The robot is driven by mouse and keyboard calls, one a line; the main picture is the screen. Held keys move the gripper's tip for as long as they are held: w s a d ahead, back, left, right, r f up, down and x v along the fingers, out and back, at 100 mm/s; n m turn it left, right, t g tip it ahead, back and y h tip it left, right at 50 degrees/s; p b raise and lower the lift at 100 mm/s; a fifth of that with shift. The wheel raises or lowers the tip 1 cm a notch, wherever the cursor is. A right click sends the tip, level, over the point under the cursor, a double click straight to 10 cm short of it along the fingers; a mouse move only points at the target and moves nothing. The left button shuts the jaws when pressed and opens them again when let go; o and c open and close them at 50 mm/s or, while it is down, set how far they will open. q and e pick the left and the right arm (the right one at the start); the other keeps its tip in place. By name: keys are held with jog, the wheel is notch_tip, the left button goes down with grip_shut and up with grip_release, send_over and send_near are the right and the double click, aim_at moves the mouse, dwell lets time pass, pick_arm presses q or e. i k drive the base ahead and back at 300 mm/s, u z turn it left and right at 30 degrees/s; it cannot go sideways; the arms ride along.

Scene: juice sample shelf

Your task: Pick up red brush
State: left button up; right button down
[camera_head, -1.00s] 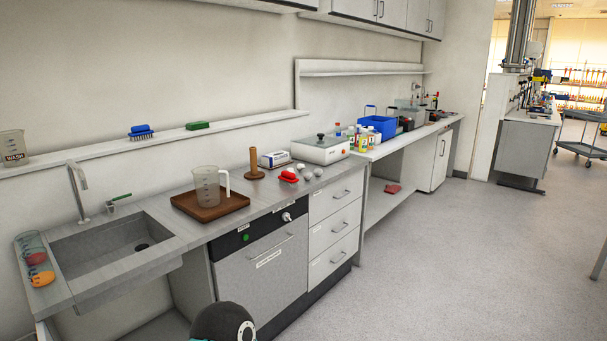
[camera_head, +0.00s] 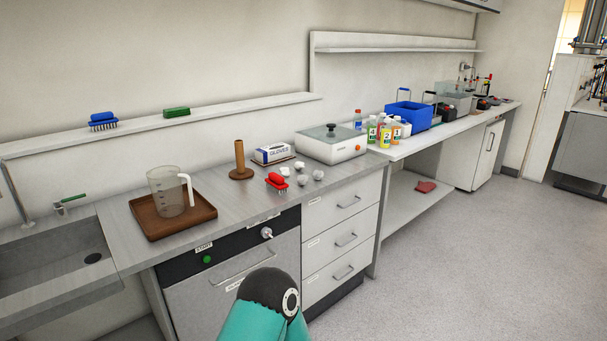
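The red brush (camera_head: 277,181) lies on the grey counter above the dishwasher front, near the counter's front edge, with its pale bristles facing down. Nothing touches it from above. Part of one of my arms, teal with a dark rounded joint, shows at the bottom middle, in front of the cabinets and below the brush. Neither of my grippers is in view.
Crumpled white balls (camera_head: 303,180) lie right of the brush. A glove box (camera_head: 273,154), a wooden post (camera_head: 240,163) and a white device (camera_head: 331,146) stand behind it. A brown tray (camera_head: 147,222) holding a jug (camera_head: 166,192) is to its left. Floor at right is clear.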

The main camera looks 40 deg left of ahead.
aim_at(276, 182)
jog(key=z, duration=0.1)
jog(key=i, duration=1.3)
jog(key=u, duration=1.5)
jog(key=i, duration=0.9)
